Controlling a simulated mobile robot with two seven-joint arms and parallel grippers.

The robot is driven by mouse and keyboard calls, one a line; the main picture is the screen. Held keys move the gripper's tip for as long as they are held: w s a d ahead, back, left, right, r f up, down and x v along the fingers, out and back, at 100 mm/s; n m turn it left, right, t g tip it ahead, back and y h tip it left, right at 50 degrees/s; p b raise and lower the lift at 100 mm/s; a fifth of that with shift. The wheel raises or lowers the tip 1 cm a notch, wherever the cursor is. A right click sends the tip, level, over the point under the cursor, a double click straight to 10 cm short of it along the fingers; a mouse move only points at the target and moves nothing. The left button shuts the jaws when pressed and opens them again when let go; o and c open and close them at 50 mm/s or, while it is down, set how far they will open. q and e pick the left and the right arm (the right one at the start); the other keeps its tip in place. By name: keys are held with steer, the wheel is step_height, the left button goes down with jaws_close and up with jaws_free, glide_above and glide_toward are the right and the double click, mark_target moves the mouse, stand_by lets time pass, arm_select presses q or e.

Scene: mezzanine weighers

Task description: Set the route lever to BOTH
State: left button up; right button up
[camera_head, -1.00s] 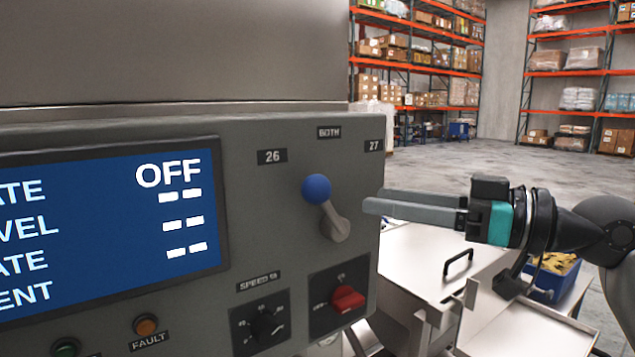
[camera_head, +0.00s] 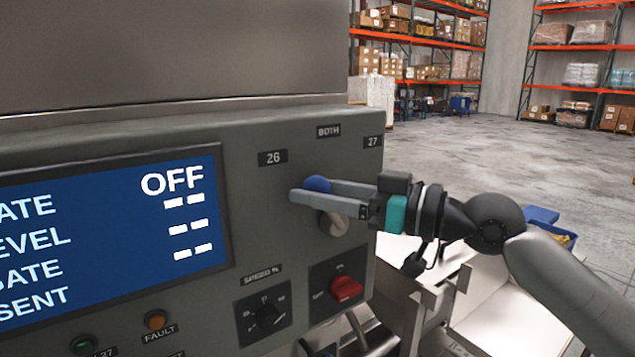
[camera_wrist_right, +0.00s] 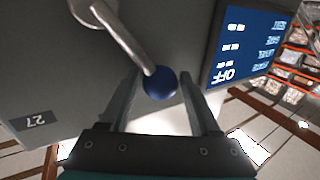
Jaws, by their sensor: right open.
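The route lever's blue ball knob (camera_head: 317,184) is on the grey panel, below the labels 26 (camera_head: 272,157), BOTH (camera_head: 328,131) and 27 (camera_head: 373,141). Its metal hub (camera_head: 333,223) is partly hidden by my gripper. The lever leans up and to the left, toward 26. My right gripper (camera_head: 303,190) is open, with its fingers on either side of the knob. In the right wrist view the knob (camera_wrist_right: 160,83) sits between the two spread fingers (camera_wrist_right: 158,88), with a gap visible on each side. My left gripper is not in view.
A blue screen (camera_head: 110,225) reading OFF fills the panel's left. Below the lever are a red switch (camera_head: 345,288), a black speed knob (camera_head: 266,317) and an orange fault lamp (camera_head: 156,319). Open floor and shelving lie behind at the right.

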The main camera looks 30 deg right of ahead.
steer(key=shift+w+a, duration=0.15)
steer(key=shift+w, duration=0.1)
steer(key=shift+c, duration=0.2)
jaws_close()
stand_by(0.3)
stand_by(0.3)
